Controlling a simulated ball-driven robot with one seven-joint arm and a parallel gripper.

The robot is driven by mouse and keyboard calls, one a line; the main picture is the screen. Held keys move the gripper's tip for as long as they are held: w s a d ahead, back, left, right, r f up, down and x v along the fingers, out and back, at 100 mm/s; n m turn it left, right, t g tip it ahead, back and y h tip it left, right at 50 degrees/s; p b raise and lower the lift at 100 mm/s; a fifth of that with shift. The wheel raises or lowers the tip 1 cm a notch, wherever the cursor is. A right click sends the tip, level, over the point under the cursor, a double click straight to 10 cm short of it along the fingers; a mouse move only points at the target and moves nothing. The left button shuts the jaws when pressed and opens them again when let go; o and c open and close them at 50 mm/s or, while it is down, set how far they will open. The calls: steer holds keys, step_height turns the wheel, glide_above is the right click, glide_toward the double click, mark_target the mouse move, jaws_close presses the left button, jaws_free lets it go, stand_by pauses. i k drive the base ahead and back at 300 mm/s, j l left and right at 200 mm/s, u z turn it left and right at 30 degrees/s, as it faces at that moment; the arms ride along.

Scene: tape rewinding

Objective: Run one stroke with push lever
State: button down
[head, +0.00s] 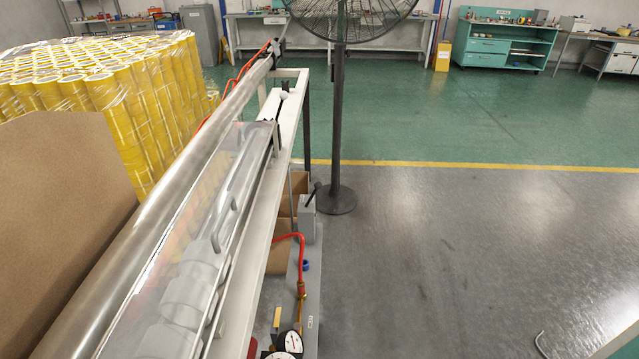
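A long machine with a shiny metal tube (200,155) and a clear cover (215,200) runs from the lower left away toward the back. White rolls (185,300) show under the cover. A small grey box (306,222) with a dark lever (312,194) stands at the machine's right side, and the lever leans up and to the right. A pale ball knob (283,95) sits on the frame farther back. I cannot tell which of these is the push lever. My gripper is not in view.
A red hose (301,262) and round gauges (291,342) are at the lower middle. A black fan stand (338,120) rises behind the box. Yellow tape rolls (135,85) are stacked left, behind a cardboard sheet (60,190). The grey floor (470,240) at right is mostly clear.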

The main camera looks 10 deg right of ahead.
mark_target(318, 186)
steer(key=i+l+u, duration=0.85)
steer(key=l, duration=0.15)
steer(key=i+l+u, duration=0.25)
steer(key=l, duration=0.2)
steer(key=l+u, duration=0.3)
steer(key=l, duration=0.15)
steer(key=i+l+u, duration=0.25)
steer(key=l, duration=0.3)
steer(key=l+u, duration=0.3)
steer(key=l, duration=0.2)
steer(key=l+u, duration=0.25)
steer(key=l, duration=0.25)
steer(key=l+u, duration=0.15)
steer(key=l, duration=0.2)
steer(key=k+l+u, duration=0.15)
steer(key=l, duration=0.15)
steer(key=l+u, duration=0.1)
steer(key=l, duration=0.25)
steer(key=k+l+z, duration=0.1)
steer(key=k, duration=0.05)
